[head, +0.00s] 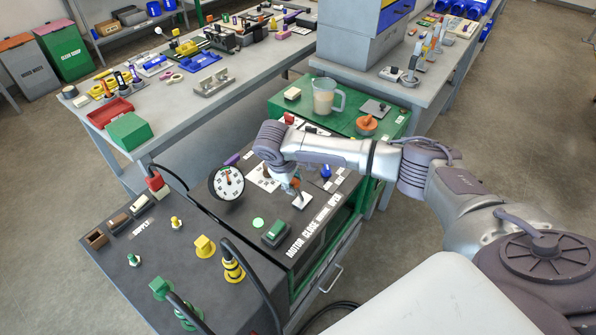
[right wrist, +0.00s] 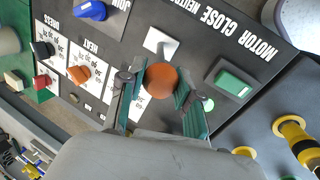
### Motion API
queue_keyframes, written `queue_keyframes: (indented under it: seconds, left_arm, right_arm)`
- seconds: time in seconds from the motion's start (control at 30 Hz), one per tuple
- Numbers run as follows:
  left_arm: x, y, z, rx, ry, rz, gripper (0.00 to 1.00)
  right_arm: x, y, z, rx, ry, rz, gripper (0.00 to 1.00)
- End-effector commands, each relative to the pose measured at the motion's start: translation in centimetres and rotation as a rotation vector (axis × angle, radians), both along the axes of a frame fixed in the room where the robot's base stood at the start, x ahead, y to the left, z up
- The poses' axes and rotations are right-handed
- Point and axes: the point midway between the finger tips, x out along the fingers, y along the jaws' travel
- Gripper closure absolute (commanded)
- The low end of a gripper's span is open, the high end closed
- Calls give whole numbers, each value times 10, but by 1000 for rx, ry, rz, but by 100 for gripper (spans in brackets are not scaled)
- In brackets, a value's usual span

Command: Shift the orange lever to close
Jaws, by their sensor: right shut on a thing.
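The orange lever knob (right wrist: 161,82) is a round ball between the two green-lined fingers of my right gripper (right wrist: 162,92). My right gripper also shows in the head view (head: 293,187), reaching down to the dark control panel (head: 236,253). It is shut on the knob. The lever's pale base plate (head: 302,202) lies on the panel next to the "MOTOR CLOSE NEUTRAL OPEN" label (head: 314,223). In the wrist view the plate (right wrist: 160,42) shows just beyond the knob. The lever's shaft is mostly hidden. My left gripper is not in view.
A green rocker switch (head: 275,232) sits beside the lever, and a round gauge (head: 227,183) stands left of it. A blue knob (head: 326,171) is behind. Yellow fittings (head: 233,265) and black cables lie at the front left. A jug (head: 325,96) stands on the green surface behind.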

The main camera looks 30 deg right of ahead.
Motion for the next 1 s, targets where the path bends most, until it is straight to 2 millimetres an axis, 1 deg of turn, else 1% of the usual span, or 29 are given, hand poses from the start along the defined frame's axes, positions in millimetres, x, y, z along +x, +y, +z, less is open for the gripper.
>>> queue_keyframes:
  seconds: [0.03,0.1,0.17,0.27,0.57,0.6,0.73,1.0]
  left_arm:
    - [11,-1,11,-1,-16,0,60]
    - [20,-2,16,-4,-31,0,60]
    - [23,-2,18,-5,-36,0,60]
    - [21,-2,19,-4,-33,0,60]
    - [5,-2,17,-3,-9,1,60]
    - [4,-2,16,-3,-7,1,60]
    - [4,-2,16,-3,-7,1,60]
    - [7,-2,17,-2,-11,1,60]
  right_arm:
    - [-3,5,2,-28,-7,4,100]
    - [-5,8,-1,-65,-23,3,100]
    - [-5,11,-3,-88,-35,1,100]
    - [-6,12,-5,-109,-45,-1,100]
    - [-6,13,-7,-112,-48,0,100]
    - [-6,13,-7,-112,-47,1,62]
    - [-6,13,-7,-110,-48,1,40]
    - [-6,13,-6,-110,-48,0,40]
